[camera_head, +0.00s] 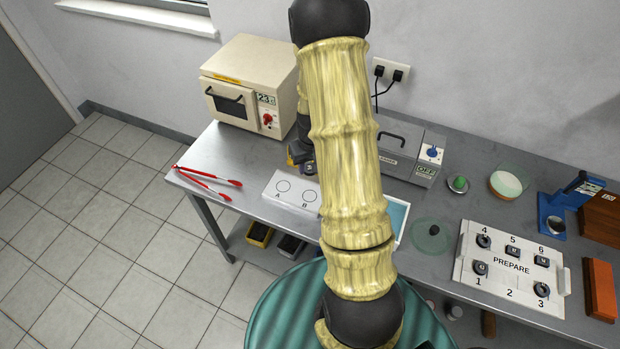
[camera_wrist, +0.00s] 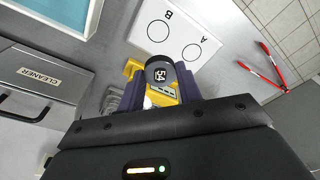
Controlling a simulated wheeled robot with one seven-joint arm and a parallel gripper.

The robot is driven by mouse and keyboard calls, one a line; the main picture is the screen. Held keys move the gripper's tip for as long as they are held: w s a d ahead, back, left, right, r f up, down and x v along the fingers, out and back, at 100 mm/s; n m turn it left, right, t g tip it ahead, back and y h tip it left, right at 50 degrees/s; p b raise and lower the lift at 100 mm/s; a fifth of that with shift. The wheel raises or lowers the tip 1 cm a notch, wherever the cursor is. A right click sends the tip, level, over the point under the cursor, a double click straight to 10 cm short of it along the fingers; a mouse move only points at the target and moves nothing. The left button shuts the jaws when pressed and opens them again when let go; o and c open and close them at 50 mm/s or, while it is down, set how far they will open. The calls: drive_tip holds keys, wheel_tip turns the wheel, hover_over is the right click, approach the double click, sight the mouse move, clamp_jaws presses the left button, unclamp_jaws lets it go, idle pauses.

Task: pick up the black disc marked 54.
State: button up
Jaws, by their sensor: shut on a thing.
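The black disc marked 54 (camera_wrist: 159,73) shows in the wrist view, held between the two fingers of my gripper (camera_wrist: 160,88). My gripper is shut on it. In the head view my gripper (camera_head: 301,158) is mostly hidden behind my arm, near the right front of the cream oven. A yellow thing (camera_wrist: 133,68) with a small display lies behind the disc in the wrist view; its shape is mostly hidden by my fingers.
A white board with circles A and B (camera_head: 283,192) lies close to my gripper. Red tongs (camera_head: 208,180) lie left of it. The cream oven (camera_head: 232,105) stands behind. A grey cleaner box (camera_head: 405,162), a blue-lined tray (camera_head: 398,212) and the PREPARE board (camera_head: 497,283) are to the right.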

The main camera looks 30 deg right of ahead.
sight(310, 168)
drive_tip(key=shift+r+b, duration=0.4)
drive_tip(key=shift+r, duration=1.95)
